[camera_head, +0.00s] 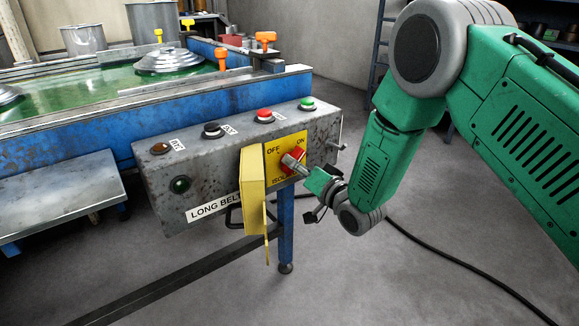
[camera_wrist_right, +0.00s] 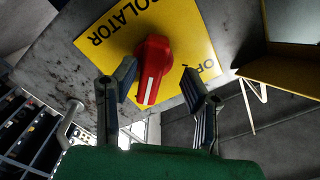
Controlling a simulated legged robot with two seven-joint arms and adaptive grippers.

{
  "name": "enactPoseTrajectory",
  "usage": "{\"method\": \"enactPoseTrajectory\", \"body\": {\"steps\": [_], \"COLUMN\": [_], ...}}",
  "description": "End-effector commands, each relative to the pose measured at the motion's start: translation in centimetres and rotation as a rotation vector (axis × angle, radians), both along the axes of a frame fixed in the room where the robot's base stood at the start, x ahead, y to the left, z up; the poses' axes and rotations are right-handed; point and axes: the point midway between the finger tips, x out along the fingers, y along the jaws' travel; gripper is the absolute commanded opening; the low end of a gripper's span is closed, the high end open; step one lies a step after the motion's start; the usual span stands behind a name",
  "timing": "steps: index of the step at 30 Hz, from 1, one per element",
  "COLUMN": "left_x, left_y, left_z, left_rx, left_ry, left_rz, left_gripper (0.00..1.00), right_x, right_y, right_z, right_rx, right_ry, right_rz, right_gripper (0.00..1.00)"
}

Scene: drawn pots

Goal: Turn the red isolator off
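The red isolator (camera_head: 299,154) is a knob on a yellow plate marked OFF, ON and ISOLATOR, on the front of a grey control box. In the wrist view the red isolator (camera_wrist_right: 153,62) shows a white mark pointing down, away from the word OFF. My right gripper (camera_head: 296,164) reaches it from the right and partly covers it. In the wrist view my right gripper (camera_wrist_right: 158,78) is open, with one finger on each side of the knob. Gaps show between the fingers and knob; contact is unclear. The word ON is hidden there. My left gripper is out of view.
A yellow cover (camera_head: 253,190) stands open just left of the isolator plate. The grey box (camera_head: 205,180) carries a red button (camera_head: 264,114), a green button (camera_head: 307,103) and dark ones. A black cable (camera_head: 450,262) lies on the floor at the right.

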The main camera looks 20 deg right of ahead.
Motion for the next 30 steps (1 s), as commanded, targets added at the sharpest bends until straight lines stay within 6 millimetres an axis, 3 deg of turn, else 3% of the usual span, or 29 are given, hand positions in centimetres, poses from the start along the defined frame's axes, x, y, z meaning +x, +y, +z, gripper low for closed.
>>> {"method": "enactPoseTrajectory", "body": {"steps": [6, 16, 20, 30], "left_x": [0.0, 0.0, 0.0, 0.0], "left_y": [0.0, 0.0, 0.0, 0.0], "left_z": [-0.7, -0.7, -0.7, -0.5], "left_rx": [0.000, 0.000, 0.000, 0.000], "left_ry": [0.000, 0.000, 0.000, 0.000], "left_rz": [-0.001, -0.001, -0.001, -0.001], "left_gripper": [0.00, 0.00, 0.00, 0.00], "right_x": [2.1, 2.4, 2.4, 2.3], "right_y": [0.3, 0.9, 0.9, 0.9], "right_z": [-0.2, 0.0, 0.0, 0.0], "right_rx": [0.003, -0.002, -0.002, -0.021], "right_ry": [0.000, 0.001, 0.001, -0.006], "right_rz": [-0.001, -0.001, -0.001, 0.001], "right_gripper": [0.40, 0.40, 0.00, 0.00]}}
